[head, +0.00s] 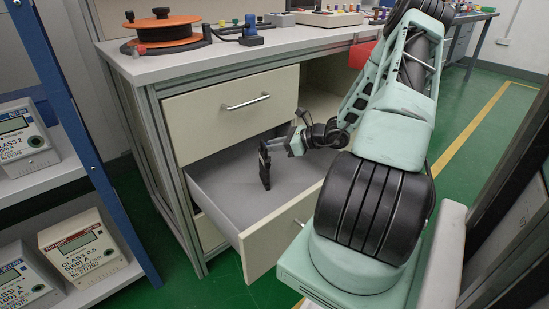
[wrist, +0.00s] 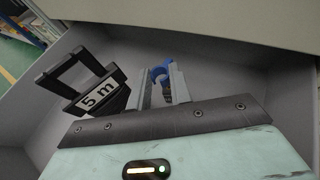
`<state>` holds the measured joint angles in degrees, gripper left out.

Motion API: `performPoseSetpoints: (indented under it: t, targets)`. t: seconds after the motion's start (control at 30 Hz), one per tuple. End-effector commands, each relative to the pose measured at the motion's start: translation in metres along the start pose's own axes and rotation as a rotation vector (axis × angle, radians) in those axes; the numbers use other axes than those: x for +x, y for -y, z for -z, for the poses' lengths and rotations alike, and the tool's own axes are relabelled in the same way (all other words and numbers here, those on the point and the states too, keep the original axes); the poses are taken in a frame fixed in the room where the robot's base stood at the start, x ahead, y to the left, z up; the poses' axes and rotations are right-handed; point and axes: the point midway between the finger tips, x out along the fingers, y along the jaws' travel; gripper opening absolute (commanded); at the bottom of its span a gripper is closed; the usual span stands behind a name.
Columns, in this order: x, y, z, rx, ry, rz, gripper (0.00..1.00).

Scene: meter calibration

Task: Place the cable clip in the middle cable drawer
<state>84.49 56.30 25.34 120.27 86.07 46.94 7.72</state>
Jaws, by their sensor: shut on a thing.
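The middle cable drawer (head: 212,186) is pulled open below a shut top drawer. My gripper (head: 291,143) is over its interior. In the wrist view my gripper (wrist: 162,88) is shut on a small blue C-shaped piece (wrist: 160,73), which looks like the cable clip. A black frame with a white "5 m" label (wrist: 97,92) is close beside the left finger. In the head view this black piece (head: 265,166) is upright at the gripper's tip, over the drawer. I cannot tell whether it is joined to the blue piece or touches the drawer floor.
The top drawer (head: 232,107) is shut just above. The open drawer's front panel (head: 282,232) stands toward me. A blue-framed shelf (head: 84,139) with meters is at the left. The bench top (head: 260,46) holds an orange reel (head: 162,28). The drawer floor looks mostly bare.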

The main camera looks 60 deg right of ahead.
Motion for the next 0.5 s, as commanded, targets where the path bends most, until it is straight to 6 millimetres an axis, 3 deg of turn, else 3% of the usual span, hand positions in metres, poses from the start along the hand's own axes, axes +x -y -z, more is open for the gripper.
performPoseSetpoints:
  t: [0.23, 0.5]
  targets:
    - [0.013, 0.0, 0.031, 0.001, 0.0, 0.0, 0.0]
    - [0.013, 0.0, 0.031, 0.0, 0.0, 0.0, 0.0]
